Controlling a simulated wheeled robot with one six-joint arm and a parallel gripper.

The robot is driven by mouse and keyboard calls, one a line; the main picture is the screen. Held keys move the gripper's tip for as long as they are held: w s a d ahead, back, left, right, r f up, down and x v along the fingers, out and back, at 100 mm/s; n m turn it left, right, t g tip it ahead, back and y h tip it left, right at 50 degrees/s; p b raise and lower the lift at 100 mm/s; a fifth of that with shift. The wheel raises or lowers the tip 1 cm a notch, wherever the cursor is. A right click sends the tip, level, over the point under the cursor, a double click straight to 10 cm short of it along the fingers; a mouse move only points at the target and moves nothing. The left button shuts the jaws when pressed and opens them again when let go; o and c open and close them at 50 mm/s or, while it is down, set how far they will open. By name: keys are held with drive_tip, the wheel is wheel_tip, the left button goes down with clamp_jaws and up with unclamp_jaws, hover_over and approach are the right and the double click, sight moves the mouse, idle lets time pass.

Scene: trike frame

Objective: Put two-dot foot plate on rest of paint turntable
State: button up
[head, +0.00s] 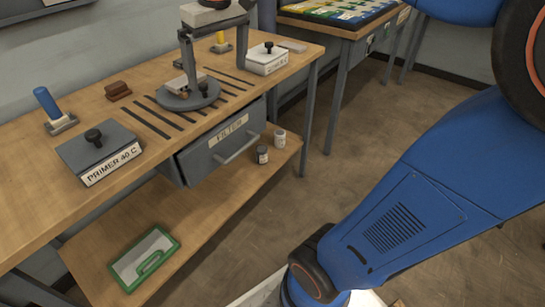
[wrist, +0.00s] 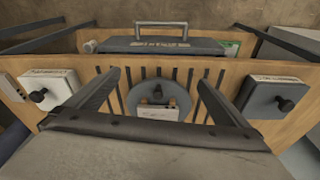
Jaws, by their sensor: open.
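The paint turntable is a grey round disc (head: 178,102) on the wooden bench; it also shows in the wrist view (wrist: 134,95). A small pale plate (head: 181,84), apparently the foot plate, lies on the disc and shows in the wrist view (wrist: 158,114). Its dots are too small to make out. A black knob (head: 203,90) stands beside it, and two brownish bits show at its edge in the wrist view. My gripper (head: 214,72) is open over the turntable, its dark fingers apart on either side in the wrist view (wrist: 158,78). I see nothing held.
A grey box marked PRIMER 40 C (head: 98,160) and a white primer box (head: 267,58) flank the turntable. A blue-handled tool (head: 48,105), a brown block (head: 118,91) and a yellow-handled tool (head: 221,42) stand on the bench. The FILTER drawer (head: 215,150) hangs below.

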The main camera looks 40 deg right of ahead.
drive_tip(key=s+d+f+m+t, duration=0.2)
drive_tip(key=s+d+f, duration=0.1)
drive_tip(key=s+f, duration=1.4)
drive_tip(key=shift+s+f+t, duration=0.3)
drive_tip(key=shift+s+t, duration=0.1)
drive_tip(key=shift+s, duration=0.2)
